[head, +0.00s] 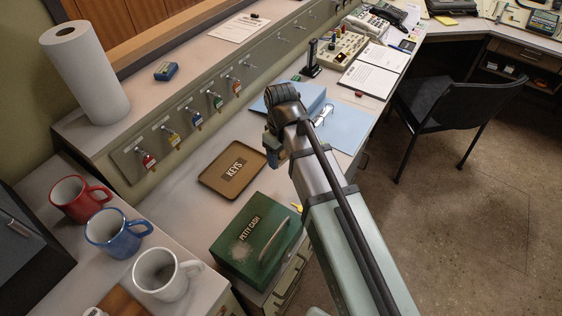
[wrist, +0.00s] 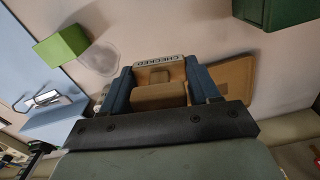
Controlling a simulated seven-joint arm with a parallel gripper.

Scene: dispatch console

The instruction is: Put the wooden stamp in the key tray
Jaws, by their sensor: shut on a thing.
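The wooden stamp (wrist: 160,95) has a pale label reading CHECKED. In the wrist view it sits between the two blue fingers of my gripper (wrist: 163,82), which are shut on it. In the head view my gripper (head: 272,150) is over the desk, just right of the key tray; the stamp is mostly hidden there. The key tray (head: 208,182) is a flat brown tray with a rim and a KEYS label, and nothing else shows in it. Part of the tray (wrist: 238,78) also shows behind the right finger in the wrist view.
A green petty cash box (head: 255,236) stands in front of the tray. A blue binder (head: 345,128) lies open beyond my gripper. Hanging keys (head: 195,118) line the panel behind. Several mugs (head: 118,232) stand at the left. A green block (wrist: 62,46) shows in the wrist view.

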